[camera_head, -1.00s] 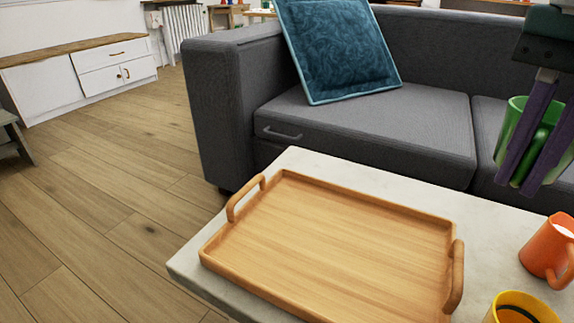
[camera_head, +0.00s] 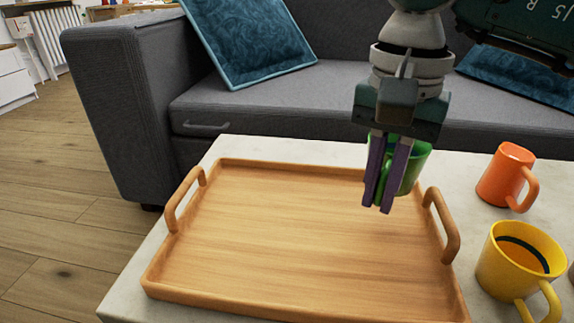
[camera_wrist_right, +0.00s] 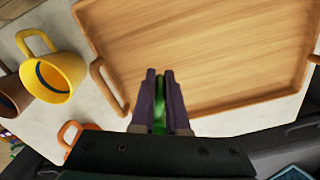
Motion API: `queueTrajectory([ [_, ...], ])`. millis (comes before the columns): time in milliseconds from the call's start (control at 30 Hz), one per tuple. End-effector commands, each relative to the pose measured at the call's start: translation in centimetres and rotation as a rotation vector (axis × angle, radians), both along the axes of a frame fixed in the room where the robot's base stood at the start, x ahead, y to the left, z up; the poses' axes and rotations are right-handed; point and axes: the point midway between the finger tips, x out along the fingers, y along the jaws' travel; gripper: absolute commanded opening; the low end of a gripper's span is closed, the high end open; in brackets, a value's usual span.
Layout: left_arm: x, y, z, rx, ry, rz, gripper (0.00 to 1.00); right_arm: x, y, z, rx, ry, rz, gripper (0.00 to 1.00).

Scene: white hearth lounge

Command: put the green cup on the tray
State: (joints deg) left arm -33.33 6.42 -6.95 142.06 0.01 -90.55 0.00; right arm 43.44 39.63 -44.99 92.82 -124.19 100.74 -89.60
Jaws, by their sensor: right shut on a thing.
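The green cup (camera_head: 411,168) is held in my right gripper (camera_head: 380,208), whose purple fingers are shut on it. In the head view the fingers hide part of the cup. Gripper and cup show over the right back part of the wooden tray (camera_head: 290,215); I cannot tell how high above it they are. In the right wrist view a bit of the green cup (camera_wrist_right: 159,118) shows between the fingers (camera_wrist_right: 160,72), with the tray (camera_wrist_right: 215,50) beyond. My left gripper is in neither view.
The tray lies on a pale table (camera_head: 125,297) and has a raised handle at each end. An orange mug (camera_head: 497,178) and a yellow mug (camera_head: 497,270) stand right of it. A grey sofa (camera_head: 130,110) with blue cushions is behind the table.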

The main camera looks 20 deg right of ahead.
Motion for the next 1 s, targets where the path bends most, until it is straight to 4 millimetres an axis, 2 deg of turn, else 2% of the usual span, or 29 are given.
queueTrajectory([
  [33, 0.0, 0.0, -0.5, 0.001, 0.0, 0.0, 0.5, 0.0, 0.0, -0.8, 0.001, -0.001, -0.001, 0.0],
  [233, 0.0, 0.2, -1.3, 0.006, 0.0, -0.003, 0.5, 0.0, 0.0, -2.3, 0.001, 0.001, 0.001, 0.0],
  [400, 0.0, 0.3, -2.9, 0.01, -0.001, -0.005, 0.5, 0.0, 0.0, -5.1, 0.001, 0.001, -0.001, 0.0],
  [833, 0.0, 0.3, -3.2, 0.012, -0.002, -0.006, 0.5, 0.1, 0.0, -5.7, 0.0, -0.001, 0.0, 0.0],
  [867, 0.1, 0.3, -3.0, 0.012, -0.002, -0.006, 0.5, 0.0, 0.0, -5.6, 0.0, -0.001, 0.0, 0.16],
  [1000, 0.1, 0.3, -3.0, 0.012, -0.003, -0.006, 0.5, 0.0, 0.0, -5.5, 0.0, 0.0, 0.0, 0.32],
])
